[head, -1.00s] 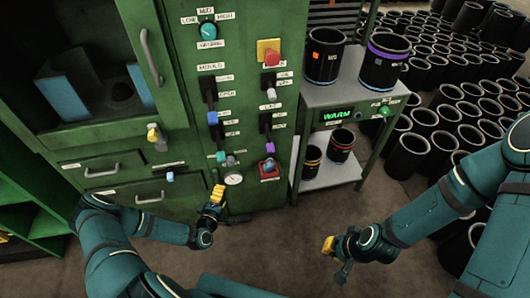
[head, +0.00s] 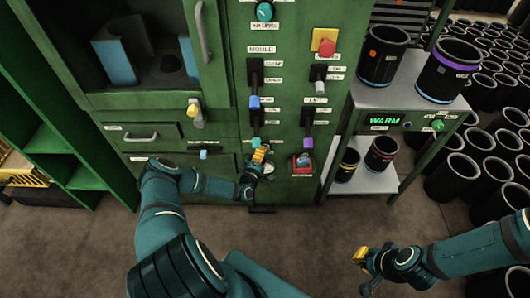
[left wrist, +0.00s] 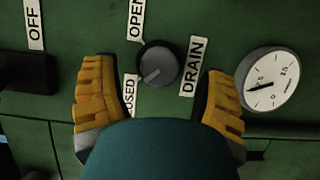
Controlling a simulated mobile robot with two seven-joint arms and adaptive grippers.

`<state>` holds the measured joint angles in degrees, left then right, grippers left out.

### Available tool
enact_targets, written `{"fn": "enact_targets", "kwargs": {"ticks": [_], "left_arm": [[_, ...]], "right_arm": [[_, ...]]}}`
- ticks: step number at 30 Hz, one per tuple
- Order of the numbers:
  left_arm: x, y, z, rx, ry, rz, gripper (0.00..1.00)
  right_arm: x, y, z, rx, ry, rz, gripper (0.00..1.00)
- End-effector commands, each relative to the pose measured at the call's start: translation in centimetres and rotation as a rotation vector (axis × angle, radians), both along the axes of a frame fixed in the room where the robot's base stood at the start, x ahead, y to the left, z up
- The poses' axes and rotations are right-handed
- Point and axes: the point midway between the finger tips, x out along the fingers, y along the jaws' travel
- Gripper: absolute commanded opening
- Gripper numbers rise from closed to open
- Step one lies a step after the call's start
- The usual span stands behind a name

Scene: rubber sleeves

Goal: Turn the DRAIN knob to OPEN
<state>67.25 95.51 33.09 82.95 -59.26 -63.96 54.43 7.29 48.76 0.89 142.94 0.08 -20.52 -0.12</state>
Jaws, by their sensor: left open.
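The DRAIN knob (left wrist: 157,63) is a dark round knob on the green panel in the left wrist view. Its pale mark points down-left toward the CLOSED label (left wrist: 130,97). The OPEN label (left wrist: 136,20) is above it, the DRAIN label (left wrist: 193,66) to its right. My left gripper (left wrist: 160,68) is open, with one yellow-padded finger on each side of the knob and clear gaps. In the head view my left gripper (head: 261,156) is at the lower panel and covers the knob. My right gripper (head: 362,262) is over the floor, away from the panel; its opening is unclear.
A round gauge (left wrist: 271,79) sits close to the right finger in the left wrist view. Above are levers (head: 255,82) and a red button (head: 326,46); a red-based switch (head: 302,163) is to the right. A shelf cart (head: 352,97) with black sleeves stands further right.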

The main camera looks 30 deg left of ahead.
Motion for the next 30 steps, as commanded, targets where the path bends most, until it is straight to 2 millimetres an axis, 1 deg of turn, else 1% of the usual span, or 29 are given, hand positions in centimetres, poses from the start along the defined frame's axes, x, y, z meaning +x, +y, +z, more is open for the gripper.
{"fn": "enact_targets", "kwargs": {"ticks": [1,3,6,16,17,18,20,21,22,23,30], "left_arm": [[0.7,0.1,-0.1,0.001,-0.001,0.0,0.72],[1.4,0.2,-0.1,0.001,-0.001,0.0,0.72],[2.0,0.3,-0.1,0.001,0.001,0.0,0.72],[2.3,0.4,0.0,0.001,0.001,0.001,0.72],[2.3,0.4,0.0,0.001,0.001,0.001,0.7],[2.3,0.4,0.0,0.001,0.001,0.001,0.56],[2.3,0.4,0.0,0.001,0.001,0.001,0.35],[2.3,0.4,0.0,0.001,0.001,0.001,0.21],[2.3,0.4,0.0,0.001,0.001,0.001,0.1],[2.3,0.4,0.0,0.001,0.001,0.0,0.05],[2.3,0.4,0.0,0.003,0.001,0.0,0.04]], "right_arm": [[0.0,0.0,-0.3,0.0,-0.001,0.0,0.0],[0.1,0.0,-0.4,0.0,-0.002,-0.001,0.0],[0.1,0.0,-0.5,0.0,-0.002,-0.001,0.0],[0.1,0.0,-0.5,0.0,-0.003,-0.001,0.0],[0.1,0.0,-0.5,0.0,-0.003,-0.001,0.0],[0.1,0.0,-0.5,0.0,-0.003,-0.001,0.0],[0.1,0.0,-0.5,0.0,-0.003,-0.001,0.0],[0.1,0.0,-0.5,0.0,-0.003,-0.001,0.0],[0.1,0.0,-0.5,0.0,-0.002,-0.001,0.0],[0.1,0.0,-0.5,0.0,-0.002,-0.001,0.0],[0.1,0.0,-0.5,0.0,-0.002,-0.001,0.0]]}}
